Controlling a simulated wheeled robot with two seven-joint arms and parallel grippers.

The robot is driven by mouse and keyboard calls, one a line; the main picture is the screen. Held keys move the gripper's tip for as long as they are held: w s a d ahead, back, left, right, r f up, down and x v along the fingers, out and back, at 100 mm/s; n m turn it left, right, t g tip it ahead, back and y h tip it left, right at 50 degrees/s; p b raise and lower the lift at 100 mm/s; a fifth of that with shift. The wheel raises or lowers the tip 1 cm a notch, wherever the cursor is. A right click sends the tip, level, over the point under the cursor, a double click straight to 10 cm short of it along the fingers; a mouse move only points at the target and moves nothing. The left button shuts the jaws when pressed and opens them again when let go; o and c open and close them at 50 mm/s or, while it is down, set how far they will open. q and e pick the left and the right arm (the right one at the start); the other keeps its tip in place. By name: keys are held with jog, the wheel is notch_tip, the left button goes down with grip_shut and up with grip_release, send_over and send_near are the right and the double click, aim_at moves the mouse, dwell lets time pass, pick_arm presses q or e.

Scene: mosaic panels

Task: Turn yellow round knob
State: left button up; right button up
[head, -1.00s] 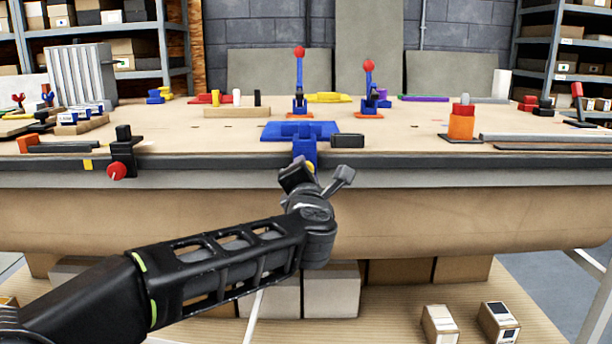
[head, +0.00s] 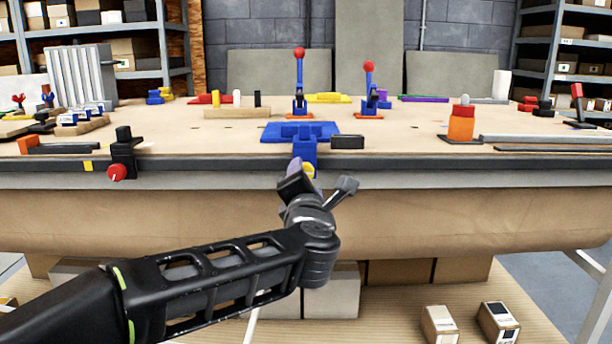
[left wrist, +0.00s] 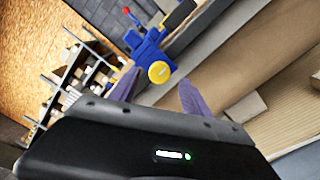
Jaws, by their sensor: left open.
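The yellow round knob (left wrist: 159,72) is on the front of a blue fixture (left wrist: 150,48) in the left wrist view. In the head view the knob (head: 308,169) shows only in part, behind my left gripper (head: 320,185). The blue fixture (head: 300,131) is fixed at the table's front edge. My left gripper is open, and in the left wrist view its two purple fingertips (left wrist: 158,91) stand apart, with the knob beyond and between them. I see no contact with the knob. My right gripper is not in view.
A red knob (head: 117,172) on a black clamp sits on the table's front edge to the left. Two red-topped levers (head: 299,52) stand behind the blue fixture. A black block (head: 347,142) lies right of it. The space in front of the table edge is clear around my gripper.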

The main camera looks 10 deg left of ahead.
pick_arm(q)
jog(key=v, duration=0.4)
jog(key=shift+s+d, duration=0.1)
jog(key=shift+s, duration=0.15)
